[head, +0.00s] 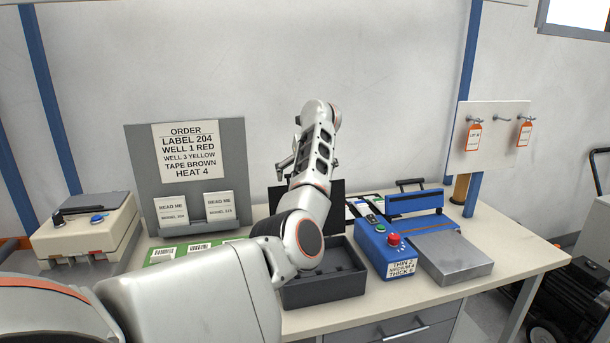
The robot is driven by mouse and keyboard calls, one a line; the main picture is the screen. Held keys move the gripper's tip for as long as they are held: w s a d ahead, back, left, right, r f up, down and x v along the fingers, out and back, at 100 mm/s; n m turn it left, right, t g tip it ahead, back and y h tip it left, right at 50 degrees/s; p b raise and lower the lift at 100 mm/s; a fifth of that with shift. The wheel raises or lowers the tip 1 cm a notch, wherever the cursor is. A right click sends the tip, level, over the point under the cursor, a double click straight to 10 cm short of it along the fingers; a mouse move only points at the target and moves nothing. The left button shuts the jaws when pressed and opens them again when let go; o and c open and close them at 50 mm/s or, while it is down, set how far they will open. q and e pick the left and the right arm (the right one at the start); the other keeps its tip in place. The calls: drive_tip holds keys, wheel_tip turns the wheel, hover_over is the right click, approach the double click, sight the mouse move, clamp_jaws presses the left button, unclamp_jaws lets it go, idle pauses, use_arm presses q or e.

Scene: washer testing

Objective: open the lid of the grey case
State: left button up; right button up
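The dark grey case (325,292) stands on the bench at the centre, with its open top and dark interior showing. A dark upright panel (338,212) behind it looks like its lid, raised; my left arm covers much of it. My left arm comes in from the left and passes in front of the case's left part. Part of my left gripper (285,166) shows beside the forearm, near the panel's upper left. The fingertips are mostly hidden, so I cannot tell whether it is open or touches the panel. My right gripper is out of view.
A blue box (372,250) with a red button and a silver-plated device (450,253) stand close right of the case. A beige machine (90,232) is at the left, beside a grey order board (140,170). A tag board (487,130) is at the back right.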

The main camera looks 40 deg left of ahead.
use_arm(q)
drive_tip(key=v, duration=1.2)
idle(0.4)
